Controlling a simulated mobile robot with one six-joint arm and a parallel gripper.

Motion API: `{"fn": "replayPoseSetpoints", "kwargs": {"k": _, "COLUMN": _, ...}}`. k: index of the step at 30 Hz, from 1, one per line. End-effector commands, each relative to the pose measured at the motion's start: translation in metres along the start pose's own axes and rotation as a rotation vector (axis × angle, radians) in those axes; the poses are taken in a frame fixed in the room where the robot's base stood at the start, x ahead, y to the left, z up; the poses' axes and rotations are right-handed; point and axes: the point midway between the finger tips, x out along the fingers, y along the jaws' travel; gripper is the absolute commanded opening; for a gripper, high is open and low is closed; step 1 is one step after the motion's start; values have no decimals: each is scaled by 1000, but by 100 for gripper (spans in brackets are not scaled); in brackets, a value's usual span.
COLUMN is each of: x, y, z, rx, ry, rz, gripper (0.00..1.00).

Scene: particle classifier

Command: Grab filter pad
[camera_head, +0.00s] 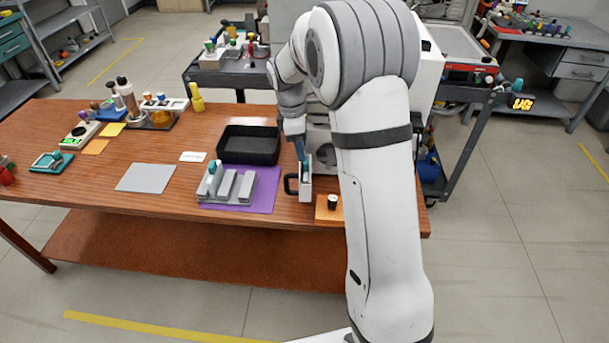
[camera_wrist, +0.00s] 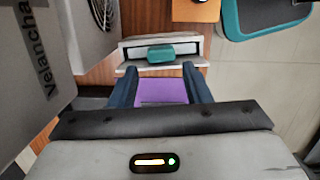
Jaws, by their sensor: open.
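No part is clearly recognisable as the filter pad. A teal block (camera_wrist: 160,53) sits on a pale upright holder (camera_wrist: 140,69) just beyond my fingertips in the wrist view. Whether the fingers touch the holder cannot be told.
A grey rack (camera_head: 229,192) stands on the purple mat (camera_head: 265,190), with a black tray (camera_head: 249,144) behind it. An orange mat (camera_head: 322,214) lies near the right edge.

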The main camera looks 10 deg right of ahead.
Motion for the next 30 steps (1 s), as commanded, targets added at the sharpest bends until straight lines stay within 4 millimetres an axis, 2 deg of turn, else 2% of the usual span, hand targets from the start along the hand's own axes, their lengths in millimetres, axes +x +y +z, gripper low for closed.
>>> {"fn": "replayPoseSetpoints", "kwargs": {"k": 9, "x": 44, "y": -2, "z": 2, "rx": 1, "ry": -1, "rz": -3, "gripper": 44}}
{"fn": "replayPoseSetpoints", "kwargs": {"k": 18, "x": 50, "y": -2, "z": 2, "rx": 1, "ry": 0, "rz": 0, "gripper": 44}}
{"fn": "replayPoseSetpoints", "kwargs": {"k": 30, "x": 50, "y": -2, "z": 2, "rx": 0, "ry": 0, "rz": 0, "gripper": 12}}
